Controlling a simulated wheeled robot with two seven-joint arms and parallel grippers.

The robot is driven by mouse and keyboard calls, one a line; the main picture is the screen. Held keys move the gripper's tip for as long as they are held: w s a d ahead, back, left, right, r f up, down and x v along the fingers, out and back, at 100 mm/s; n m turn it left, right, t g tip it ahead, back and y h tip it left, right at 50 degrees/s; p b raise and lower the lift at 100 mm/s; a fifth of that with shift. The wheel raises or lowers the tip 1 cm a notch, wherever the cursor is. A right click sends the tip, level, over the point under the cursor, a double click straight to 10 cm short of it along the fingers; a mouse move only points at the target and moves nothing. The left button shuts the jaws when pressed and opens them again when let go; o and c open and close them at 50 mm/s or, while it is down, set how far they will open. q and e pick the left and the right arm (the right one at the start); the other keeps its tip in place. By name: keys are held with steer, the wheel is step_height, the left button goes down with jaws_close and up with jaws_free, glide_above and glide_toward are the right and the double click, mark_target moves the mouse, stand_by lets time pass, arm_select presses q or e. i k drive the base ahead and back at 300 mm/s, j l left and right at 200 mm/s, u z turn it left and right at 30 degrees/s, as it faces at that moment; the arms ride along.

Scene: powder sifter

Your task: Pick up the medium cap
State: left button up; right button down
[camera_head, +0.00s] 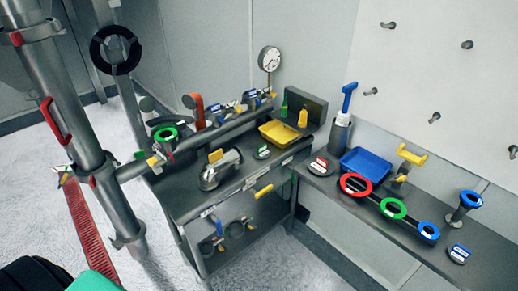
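Three dark round caps with small coloured labels are in view. One with a green label (262,152) sits on the middle bench beside the yellow tray. One with a red-marked label (319,166) sits near the left end of the right bench. One with a blue label (459,254) sits at the front of the right bench. The label text is too small to read, so I cannot tell for certain which is the medium cap. Neither of my grippers shows in this view.
A rack holds red (342,181), green (384,208) and blue (420,231) rings. Around stand a blue tray (345,160), yellow tray (262,133), metal vessel (203,178), blue-topped bottle (340,125) and gauge (260,58). A thick pipe (68,95) rises at left.

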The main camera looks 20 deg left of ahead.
mark_target(263, 151)
steer(key=u, duration=1)
steer(key=i+l+z, duration=0.1)
